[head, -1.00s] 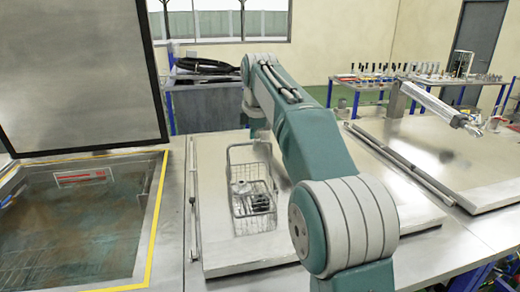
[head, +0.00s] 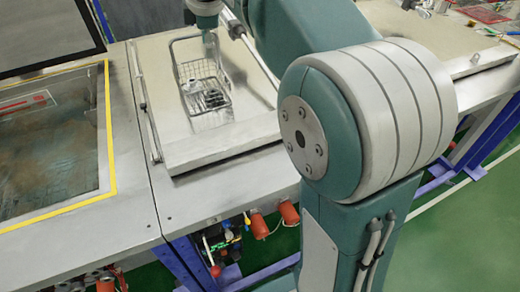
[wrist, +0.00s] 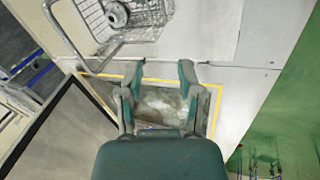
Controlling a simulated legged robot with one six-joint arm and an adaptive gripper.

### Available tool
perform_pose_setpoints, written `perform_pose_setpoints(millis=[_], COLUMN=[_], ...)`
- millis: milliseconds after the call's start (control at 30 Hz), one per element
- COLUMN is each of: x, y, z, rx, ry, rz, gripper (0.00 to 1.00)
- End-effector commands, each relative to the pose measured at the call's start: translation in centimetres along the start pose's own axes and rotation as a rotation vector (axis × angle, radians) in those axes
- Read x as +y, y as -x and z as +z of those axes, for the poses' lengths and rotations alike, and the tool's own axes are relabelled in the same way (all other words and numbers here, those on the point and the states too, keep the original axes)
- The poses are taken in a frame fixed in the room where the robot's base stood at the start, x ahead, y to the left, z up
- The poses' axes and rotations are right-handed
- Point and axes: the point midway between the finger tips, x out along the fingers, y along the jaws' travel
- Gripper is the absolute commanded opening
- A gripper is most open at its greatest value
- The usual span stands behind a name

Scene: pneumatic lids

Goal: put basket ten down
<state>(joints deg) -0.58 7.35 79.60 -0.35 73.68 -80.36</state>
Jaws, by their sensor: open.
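A wire basket (head: 203,72) with metal parts inside stands on the closed lid (head: 180,140) of the middle tank. Its tall wire handle is up, at the back left of the basket in the head view. The basket also shows at the top left of the wrist view (wrist: 130,37). My gripper (wrist: 160,75) is open in the wrist view, with nothing between its fingers, and the basket lies to the left beyond the fingertips. In the head view the gripper is small and close above the basket's back edge; whether it touches the wire is unclear. No number on the basket is readable.
To the left is an open tank (head: 50,140) with a yellow border and its raised dark lid (head: 45,35). A metal rod runs along the left edge of the middle lid. Red fittings (head: 289,212) sit below the bench front. Green floor is clear at the right.

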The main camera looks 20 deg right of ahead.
Motion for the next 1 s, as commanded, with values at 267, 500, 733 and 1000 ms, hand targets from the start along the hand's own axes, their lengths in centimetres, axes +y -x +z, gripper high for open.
perform_pose_setpoints(millis=[267,500,733,1000], x=[-7.0,-13.5,-19.9,-27.1], y=[1.7,1.7,0.5,-2.2], z=[1.3,2.4,3.5,4.7], rx=[0.014,0.037,0.067,0.110], ry=[-0.354,-0.658,-0.949,-1.277], rz=[0.038,0.066,0.088,0.104], gripper=[0.47,0.47,0.47,0.47])
